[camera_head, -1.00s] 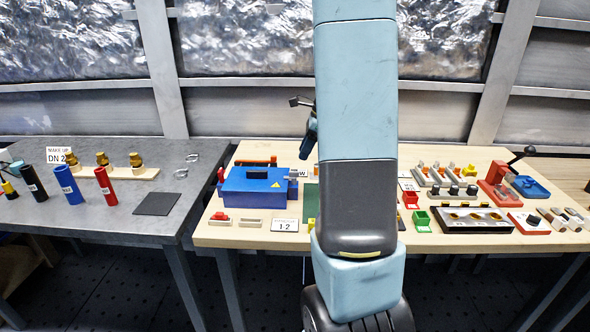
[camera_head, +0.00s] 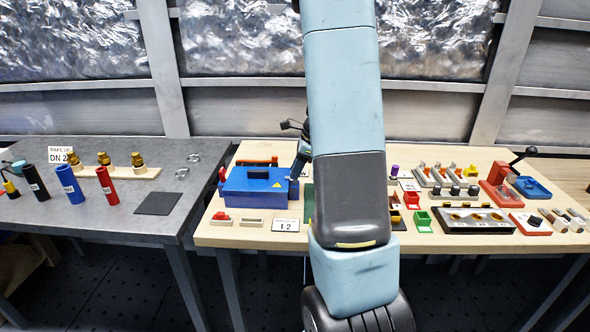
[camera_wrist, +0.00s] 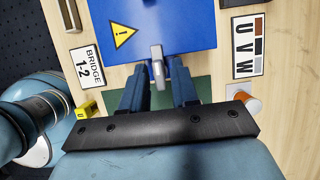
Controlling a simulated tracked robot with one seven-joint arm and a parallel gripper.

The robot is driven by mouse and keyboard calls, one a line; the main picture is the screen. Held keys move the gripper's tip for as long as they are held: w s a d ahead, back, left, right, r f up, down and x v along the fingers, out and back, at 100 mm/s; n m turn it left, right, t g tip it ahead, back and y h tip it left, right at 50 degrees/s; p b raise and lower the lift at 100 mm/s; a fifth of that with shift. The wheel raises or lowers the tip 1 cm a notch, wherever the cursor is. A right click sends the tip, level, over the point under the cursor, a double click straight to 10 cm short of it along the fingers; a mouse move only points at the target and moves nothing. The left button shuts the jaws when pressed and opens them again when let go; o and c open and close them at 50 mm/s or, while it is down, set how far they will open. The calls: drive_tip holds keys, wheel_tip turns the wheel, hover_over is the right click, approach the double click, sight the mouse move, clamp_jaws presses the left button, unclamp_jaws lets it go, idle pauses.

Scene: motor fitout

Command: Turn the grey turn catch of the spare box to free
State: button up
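The blue spare box (camera_head: 245,190) stands on the wooden bench and carries a yellow warning triangle, which also shows in the wrist view (camera_wrist: 123,34). Its grey turn catch (camera_wrist: 158,69) sticks out from the box's edge in the wrist view. My gripper (camera_wrist: 157,77) is open, its dark blue fingers apart on either side of the catch's end, with a visible gap each side. I cannot tell their height relative to the catch. In the head view my gripper (camera_head: 296,174) is at the box's right side, and the catch cannot be made out there.
A "BRIDGE 1-2" card (camera_wrist: 85,67) and a "U V W" card (camera_wrist: 247,45) lie either side of my gripper. A yellow piece (camera_wrist: 88,109) and an orange-white cylinder (camera_wrist: 247,101) stand close to it. A green mat (camera_wrist: 203,88) lies beneath my fingers.

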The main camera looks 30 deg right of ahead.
clamp_jaws()
